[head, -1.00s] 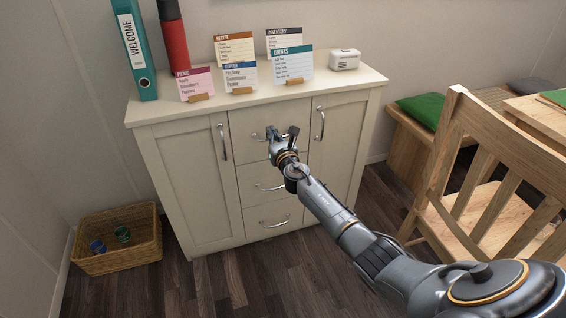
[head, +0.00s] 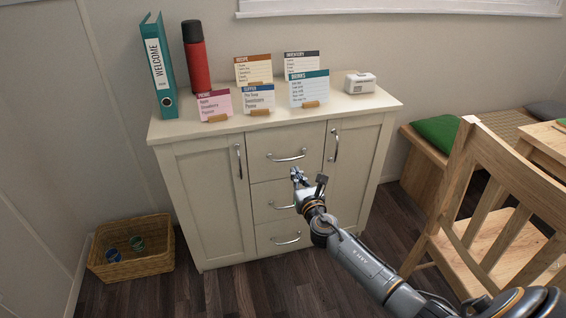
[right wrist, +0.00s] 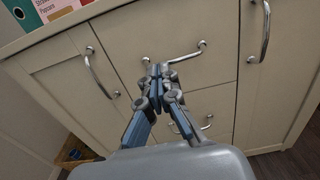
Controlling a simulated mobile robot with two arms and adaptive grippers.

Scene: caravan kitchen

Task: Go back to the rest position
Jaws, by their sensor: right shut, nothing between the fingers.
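My right gripper (head: 298,176) is in front of the middle column of drawers of the cream cabinet (head: 206,202). It is shut and empty. In the head view its tips are a little below the handle of the top drawer (head: 287,155). In the right wrist view the shut fingers (right wrist: 157,72) point at the drawer fronts, with the top drawer's handle (right wrist: 172,60) just beyond the tips and no grip on it. The drawers look shut. My left gripper is not in view.
On the cabinet top stand a teal binder (head: 158,68), a red flask (head: 196,62), several cards on stands and a small white box (head: 360,83). A wicker basket (head: 131,262) is on the floor at left. A wooden chair (head: 490,215) stands close at right.

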